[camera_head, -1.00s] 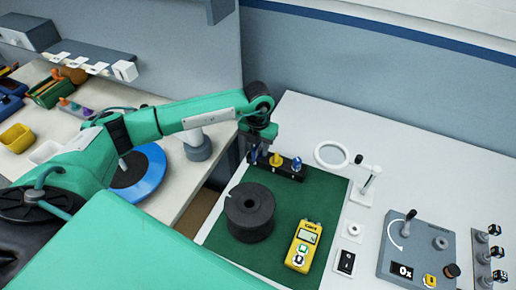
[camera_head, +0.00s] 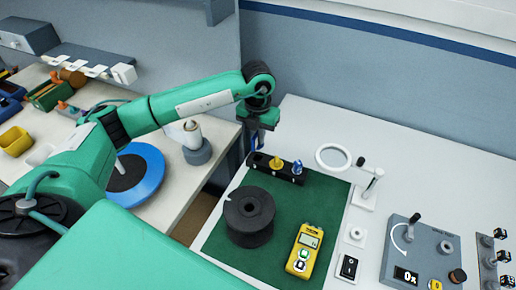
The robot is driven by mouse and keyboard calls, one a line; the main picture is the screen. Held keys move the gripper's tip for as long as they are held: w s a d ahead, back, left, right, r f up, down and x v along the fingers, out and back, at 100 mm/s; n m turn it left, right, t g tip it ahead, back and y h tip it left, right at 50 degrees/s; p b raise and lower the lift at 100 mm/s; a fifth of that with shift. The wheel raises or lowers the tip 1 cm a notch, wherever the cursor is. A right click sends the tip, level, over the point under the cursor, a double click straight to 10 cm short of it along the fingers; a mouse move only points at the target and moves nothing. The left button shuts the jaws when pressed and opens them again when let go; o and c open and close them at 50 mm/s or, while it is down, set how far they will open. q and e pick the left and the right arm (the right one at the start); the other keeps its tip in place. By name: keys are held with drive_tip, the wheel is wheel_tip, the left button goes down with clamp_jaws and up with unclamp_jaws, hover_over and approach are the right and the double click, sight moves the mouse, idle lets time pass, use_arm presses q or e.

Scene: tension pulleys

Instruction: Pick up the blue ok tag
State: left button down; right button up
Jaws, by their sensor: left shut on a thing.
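My left gripper (camera_head: 256,138) is above the left end of a black rack (camera_head: 262,169) at the back of the green mat. It is shut on a small blue tag (camera_head: 254,143), mostly hidden between the fingers and held above the rack; its lettering cannot be read. A yellow tag (camera_head: 276,162) and another blue piece (camera_head: 297,167) stand in the rack to the right. My right gripper is not in view.
A black spool (camera_head: 249,216) and a yellow meter (camera_head: 304,252) are on the green mat (camera_head: 283,210). A ring magnifier (camera_head: 333,158) stands right of the rack. A grey panel with a crank (camera_head: 405,250) is farther right. The white table behind the rack is clear.

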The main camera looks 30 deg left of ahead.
use_arm(q)
wheel_tip(320, 180, up, 14)
drive_tip(key=b, duration=0.3)
drive_tip(key=shift+f, duration=0.1)
idle(0.4)
